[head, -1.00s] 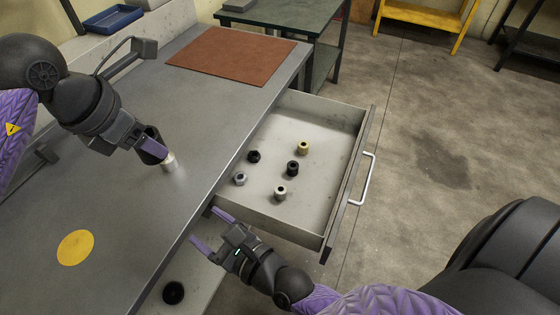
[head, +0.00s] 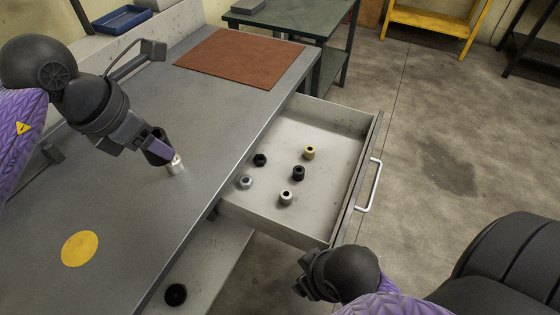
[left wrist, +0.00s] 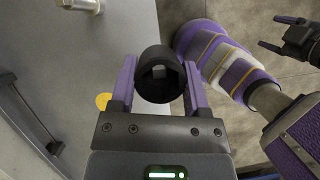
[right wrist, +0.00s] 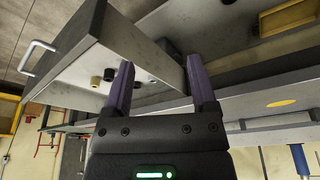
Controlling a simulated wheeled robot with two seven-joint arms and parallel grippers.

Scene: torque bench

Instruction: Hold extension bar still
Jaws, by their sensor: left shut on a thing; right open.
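My left gripper (head: 167,149) is shut on a black hollow cylinder (left wrist: 160,84), which I take to be the extension bar. In the left wrist view its open end, with a square-looking hole, faces the camera between the fingers. In the head view the fingers partly hide it.
The open drawer (head: 345,185) juts from the bench (head: 130,215) and holds several small sockets (head: 298,173). A brown mat (head: 240,58) and a yellow disc (head: 80,248) lie on the bench. A dark round object (head: 176,294) sits on the shelf below. The bench middle is clear.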

